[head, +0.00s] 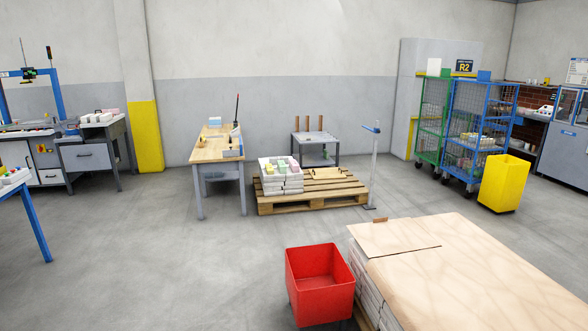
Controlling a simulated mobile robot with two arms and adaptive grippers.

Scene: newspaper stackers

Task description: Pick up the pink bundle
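Neither of my grippers is in view. I cannot single out one pink bundle with certainty. A small pinkish item (294,166) seems to lie among yellow, green and white ones on top of a white stack (281,186) on the wooden pallet (315,200), in the middle distance. Other small pinkish items show on the grey bench (92,134) at the left, too small to tell apart.
A red bin (319,283) stands in front, beside a large cardboard-covered stack (480,270) at the lower right. A wooden workbench (215,151) stands left of the pallet. Wire carts (475,125) and a yellow bin (503,184) stand at the right. The left-centre floor is clear.

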